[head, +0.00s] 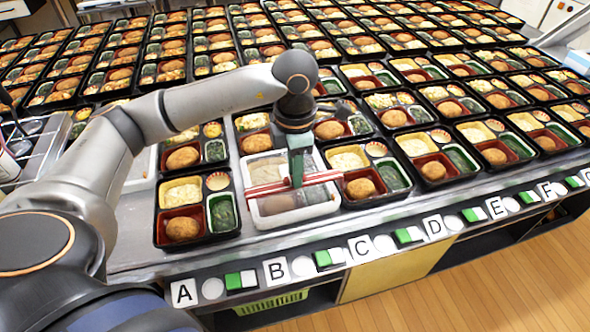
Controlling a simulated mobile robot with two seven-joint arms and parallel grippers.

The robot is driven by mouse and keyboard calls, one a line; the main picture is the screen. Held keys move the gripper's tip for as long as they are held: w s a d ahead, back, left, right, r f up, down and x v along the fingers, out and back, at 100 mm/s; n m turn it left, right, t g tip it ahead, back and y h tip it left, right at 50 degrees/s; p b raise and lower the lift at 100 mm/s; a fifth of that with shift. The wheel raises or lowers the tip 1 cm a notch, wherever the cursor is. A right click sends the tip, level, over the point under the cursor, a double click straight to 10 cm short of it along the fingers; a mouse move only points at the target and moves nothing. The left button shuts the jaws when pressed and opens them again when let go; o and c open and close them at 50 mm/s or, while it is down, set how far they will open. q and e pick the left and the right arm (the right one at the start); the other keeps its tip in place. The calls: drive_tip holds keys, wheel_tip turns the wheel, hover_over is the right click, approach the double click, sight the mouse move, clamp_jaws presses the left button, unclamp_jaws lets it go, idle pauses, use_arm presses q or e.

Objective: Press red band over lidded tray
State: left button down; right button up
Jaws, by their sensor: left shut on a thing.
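The lidded tray (298,213) is white with a clear-looking lid and sits in the front row, between two open bento trays. The red band (264,189) lies across it from left to right, at lid height, and shows on both sides of my gripper. My left gripper (297,178) points down over the middle of the tray and is shut on the band. Its greenish fingers hide the band's centre. Whether the band touches the lid all along cannot be told. My right gripper is not in view.
Open bento trays (184,203) with food stand close on the left, right and behind in many rows. Lettered cards (185,292) and green-white blocks (242,280) line the counter's front edge. A green basket (271,304) sits below. Wooden floor is free at front right.

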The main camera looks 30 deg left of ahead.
use_arm(q)
drive_tip(key=shift+f+b, duration=0.55)
drive_tip(key=shift+b, duration=0.05)
idle(0.5)
drive_tip(key=shift+f+b, duration=1.15)
drive_tip(key=shift+f, duration=0.15)
drive_tip(key=shift+f+b, duration=0.25)
drive_tip(key=shift+b, duration=0.1)
drive_tip(key=shift+c, duration=0.6)
unclamp_jaws()
drive_tip(key=shift+r, duration=0.1)
idle(0.3)
